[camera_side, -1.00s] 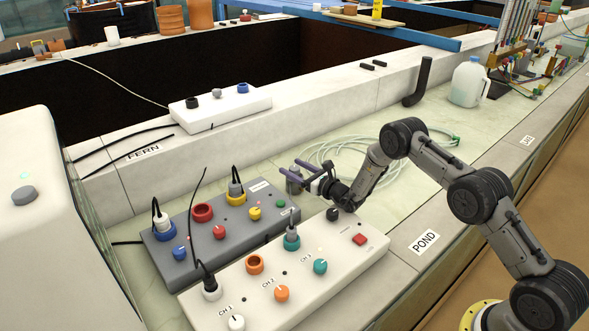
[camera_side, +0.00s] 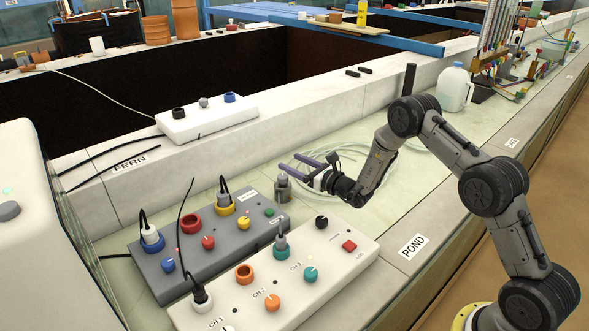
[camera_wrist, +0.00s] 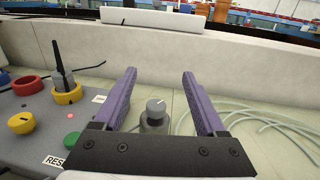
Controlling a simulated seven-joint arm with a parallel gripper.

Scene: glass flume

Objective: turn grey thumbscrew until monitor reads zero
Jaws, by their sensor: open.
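The grey thumbscrew (camera_wrist: 155,108) is a short round knob with a pale mark on top, sitting on a grey cylinder. It also shows in the side view (camera_side: 282,181), standing on the bench behind the dark grey box. My gripper (camera_wrist: 159,73) is open, its purple fingers on either side of the thumbscrew in the wrist view with gaps at both sides. In the side view my gripper (camera_side: 288,160) is at the thumbscrew, its fingers pointing left; contact cannot be told. No monitor reading can be seen.
A dark grey box (camera_side: 185,268) with coloured sockets and a white channel box (camera_side: 335,270) stand in front. A coiled pale hose (camera_wrist: 262,125) lies right of the thumbscrew. The white trough wall (camera_wrist: 200,55) runs behind. A white housing (camera_side: 50,260) stands at left.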

